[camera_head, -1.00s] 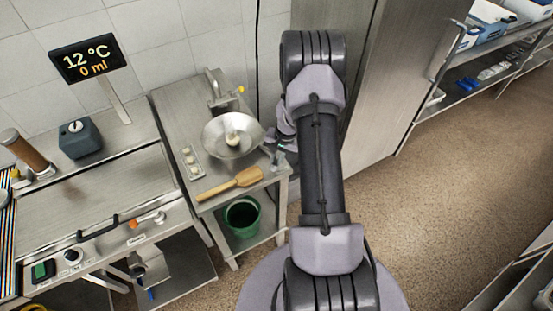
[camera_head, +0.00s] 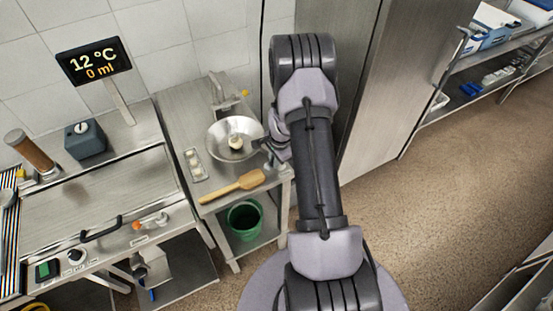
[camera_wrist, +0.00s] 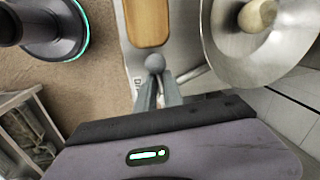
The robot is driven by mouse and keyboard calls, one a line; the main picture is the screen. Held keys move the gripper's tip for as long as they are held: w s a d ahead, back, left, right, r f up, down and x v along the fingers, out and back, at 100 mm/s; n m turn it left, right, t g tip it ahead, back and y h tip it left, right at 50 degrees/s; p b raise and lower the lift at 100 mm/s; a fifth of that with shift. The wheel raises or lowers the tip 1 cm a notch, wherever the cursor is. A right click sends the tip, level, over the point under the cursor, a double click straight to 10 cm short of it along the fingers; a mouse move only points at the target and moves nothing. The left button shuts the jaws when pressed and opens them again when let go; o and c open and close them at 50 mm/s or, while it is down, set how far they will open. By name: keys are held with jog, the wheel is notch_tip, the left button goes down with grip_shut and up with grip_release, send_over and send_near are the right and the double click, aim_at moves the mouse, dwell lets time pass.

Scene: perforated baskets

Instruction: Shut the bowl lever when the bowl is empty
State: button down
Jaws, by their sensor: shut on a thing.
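The steel bowl (camera_head: 216,150) sits on the narrow steel table in the head view, with a pale rounded thing (camera_head: 236,141) at its middle. I cannot tell whether that is part of the bowl or its contents. The bowl (camera_wrist: 228,50) fills the upper right of the wrist view. A grey ball knob (camera_wrist: 155,62), apparently the lever's end, lies beside the bowl. My gripper (camera_wrist: 158,82) is shut on this knob. In the head view my gripper (camera_head: 266,150) is at the bowl's right side, partly hidden. A display (camera_head: 94,62) reads 12 °C and 0 ml.
A wooden paddle (camera_head: 234,187) lies at the table's front, close to my gripper. A small pale tray (camera_head: 194,164) is left of the bowl. A green bucket (camera_head: 244,219) stands on the shelf below. A tall steel cabinet (camera_head: 385,90) is right of my arm.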

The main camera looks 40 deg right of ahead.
jog(key=shift+a+f+m+p, duration=0.1)
jog(key=shift+a+m+p, duration=0.15)
jog(key=shift+m+p, duration=0.55)
jog(key=c, duration=1.5)
grip_release()
jog(key=shift+w, duration=0.1)
jog(key=shift+o, duration=0.3)
jog(key=shift+w+a, duration=0.15)
jog(key=shift+d, duration=0.2)
